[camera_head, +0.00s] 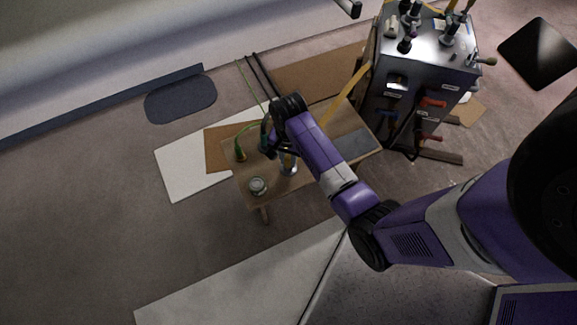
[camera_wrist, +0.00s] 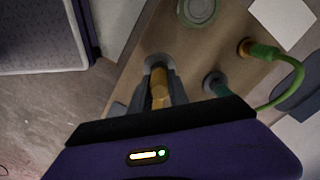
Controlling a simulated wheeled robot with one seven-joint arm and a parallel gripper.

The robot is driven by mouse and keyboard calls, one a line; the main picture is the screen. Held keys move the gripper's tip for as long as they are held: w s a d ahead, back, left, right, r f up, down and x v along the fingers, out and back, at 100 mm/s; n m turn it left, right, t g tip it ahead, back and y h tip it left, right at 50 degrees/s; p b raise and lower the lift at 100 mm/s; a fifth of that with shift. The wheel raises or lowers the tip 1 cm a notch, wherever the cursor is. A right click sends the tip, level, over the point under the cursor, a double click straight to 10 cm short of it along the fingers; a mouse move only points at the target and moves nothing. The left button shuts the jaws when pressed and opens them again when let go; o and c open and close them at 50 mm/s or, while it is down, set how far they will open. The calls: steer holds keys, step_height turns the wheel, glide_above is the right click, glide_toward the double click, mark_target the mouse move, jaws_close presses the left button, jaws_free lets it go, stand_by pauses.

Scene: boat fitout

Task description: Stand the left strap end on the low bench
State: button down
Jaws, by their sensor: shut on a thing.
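My gripper (camera_head: 282,156) is over the low bench (camera_head: 238,188), pointing down at its top. In the wrist view my gripper (camera_wrist: 158,92) is shut on the orange-yellow left strap end (camera_wrist: 160,88), which lies between its two dark fingers. A grey round piece (camera_wrist: 157,61) shows just beyond the strap end, at bench level. It also shows as a grey shape under the gripper in the head view. I cannot tell whether the strap end touches the bench. A yellow strap (camera_head: 347,90) runs from the grey cabinet toward the bench.
A round grey tin (camera_head: 257,185), a green cord end (camera_head: 240,153) with an orange base and a teal end (camera_wrist: 215,82) stand on the bench near my gripper. A dark flat panel (camera_head: 354,144) lies on the bench's right part. The grey cabinet (camera_head: 418,85) stands behind right.

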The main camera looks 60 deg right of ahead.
mark_target(288, 166)
steer(key=shift+f+b, duration=0.7)
steer(key=shift+f, duration=1.7)
steer(key=shift+f, duration=0.15)
steer(key=c, duration=1.3)
jaws_free()
steer(key=shift+o, duration=0.2)
